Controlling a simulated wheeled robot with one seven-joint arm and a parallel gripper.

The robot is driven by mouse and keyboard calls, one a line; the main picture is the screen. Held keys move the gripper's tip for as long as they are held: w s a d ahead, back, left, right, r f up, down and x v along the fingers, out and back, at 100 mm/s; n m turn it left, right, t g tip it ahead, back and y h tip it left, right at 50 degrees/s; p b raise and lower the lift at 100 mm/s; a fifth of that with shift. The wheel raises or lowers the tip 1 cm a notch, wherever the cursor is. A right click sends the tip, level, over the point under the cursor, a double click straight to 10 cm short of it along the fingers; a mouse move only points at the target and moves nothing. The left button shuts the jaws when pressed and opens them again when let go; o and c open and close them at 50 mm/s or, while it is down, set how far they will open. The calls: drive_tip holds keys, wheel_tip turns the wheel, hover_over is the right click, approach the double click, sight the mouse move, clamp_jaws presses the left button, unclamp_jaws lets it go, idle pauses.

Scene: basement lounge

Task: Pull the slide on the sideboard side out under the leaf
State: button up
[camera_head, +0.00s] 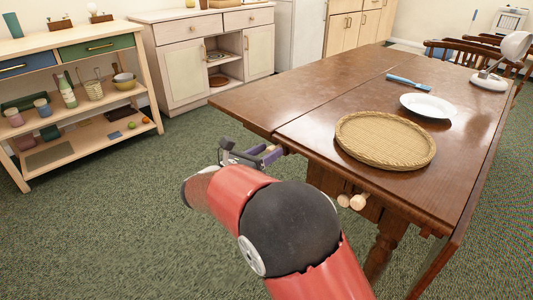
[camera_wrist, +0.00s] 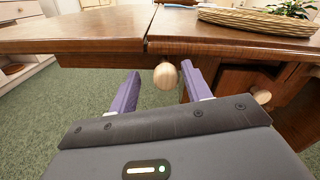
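The wooden table (camera_head: 330,95) has a leaf on the sideboard side (camera_head: 260,97), raised level with the top; its seam shows in the wrist view too. A pale round knob (camera_wrist: 166,75) sits just under the tabletop edge near that seam, at the slide's end; the slide's length is hidden. My gripper (camera_head: 268,154) is at the table's near edge, below the top. In the wrist view its purple fingers (camera_wrist: 160,78) are open, one on each side of the knob, with gaps visible. The pale sideboard (camera_head: 212,50) stands behind to the left.
Two more pale knobs (camera_head: 351,201) show under the table end, farther right. On the top are a woven tray (camera_head: 385,139), a white plate (camera_head: 428,105), a blue-handled utensil (camera_head: 408,82) and a lamp (camera_head: 490,80). A shelf unit (camera_head: 80,85) stands left. Carpet between is clear.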

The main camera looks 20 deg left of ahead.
drive_tip(key=shift+s, duration=0.1)
drive_tip(key=v, duration=0.7)
drive_tip(key=shift+s, duration=0.25)
drive_tip(key=shift+a, duration=0.1)
